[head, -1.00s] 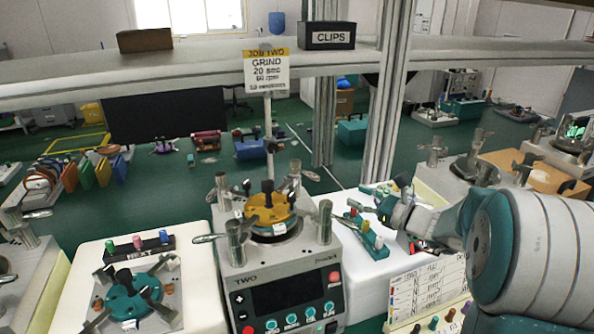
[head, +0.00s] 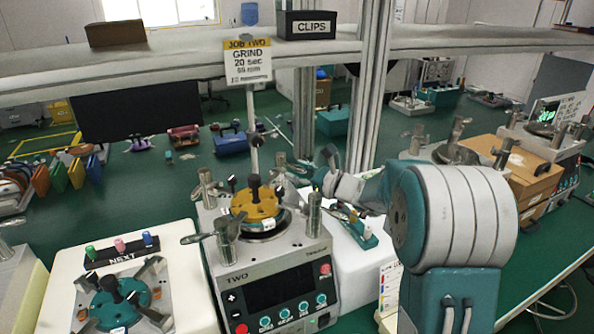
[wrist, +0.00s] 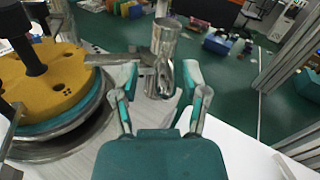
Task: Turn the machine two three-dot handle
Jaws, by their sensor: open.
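Machine two (head: 270,270) is the grey unit with a front panel and a round yellow-topped lapping plate (head: 256,203). Metal posts with lever handles stand around the plate. My gripper (head: 299,169) is open at the machine's back right corner. In the wrist view, a metal post (wrist: 166,38) with a lever handle (wrist: 118,58) stands just ahead of my open gripper (wrist: 156,78). A looped metal end (wrist: 158,78) of it shows between the fingers, which look apart from it. Small dark dots show on the yellow plate (wrist: 50,82); I cannot tell which handle bears three dots.
A sign on a pole (head: 247,62) rises behind the machine. A white stand with a NEXT rack (head: 122,250) is at left. A shelf beam (head: 420,40) and metal upright (head: 374,90) stand behind.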

